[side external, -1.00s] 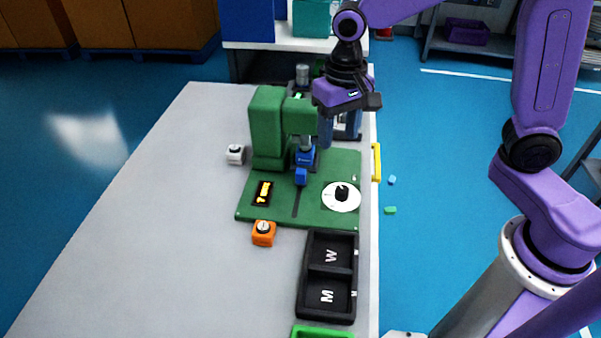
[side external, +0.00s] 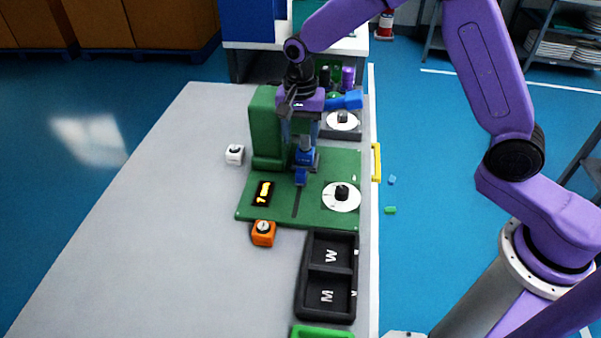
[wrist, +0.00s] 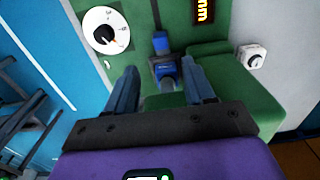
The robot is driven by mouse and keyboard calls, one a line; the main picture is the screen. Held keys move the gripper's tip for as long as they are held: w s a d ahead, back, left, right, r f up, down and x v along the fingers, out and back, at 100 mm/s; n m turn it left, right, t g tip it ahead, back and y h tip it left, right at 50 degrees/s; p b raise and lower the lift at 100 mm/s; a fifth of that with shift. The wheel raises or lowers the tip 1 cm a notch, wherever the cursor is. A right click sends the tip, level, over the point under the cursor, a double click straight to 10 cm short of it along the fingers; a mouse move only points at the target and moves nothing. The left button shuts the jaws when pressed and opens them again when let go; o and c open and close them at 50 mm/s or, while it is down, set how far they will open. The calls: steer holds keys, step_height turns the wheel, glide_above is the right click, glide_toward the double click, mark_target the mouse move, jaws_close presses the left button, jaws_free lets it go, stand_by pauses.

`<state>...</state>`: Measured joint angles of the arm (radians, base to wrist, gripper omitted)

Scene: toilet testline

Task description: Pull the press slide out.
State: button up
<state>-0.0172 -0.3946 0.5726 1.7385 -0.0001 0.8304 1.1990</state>
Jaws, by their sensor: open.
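The green press (side external: 266,130) stands on its green base plate (side external: 320,208). The press slide is the blue block with a handle (side external: 301,176), on the base at the back end of a dark slot. In the wrist view the blue slide (wrist: 163,65) lies ahead of and between my fingertips. My gripper (wrist: 163,82) is open, its two blue fingers apart, with nothing seen between them but the slide beyond. In the side view my gripper (side external: 303,135) is over the press, in front of its head, and hides part of it. Contact with the slide cannot be told.
A white dial (side external: 341,196) and a yellow display (side external: 263,192) are on the base. An orange button box (side external: 263,234) and a white one (side external: 235,154) stand beside it. A black tray (side external: 327,302) marked W and M lies in front. The table's left part is clear.

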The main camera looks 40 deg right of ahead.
mark_target(300, 173)
step_height(300, 173, down, 13)
steer(key=shift+r, duration=0.1)
stand_by(0.3)
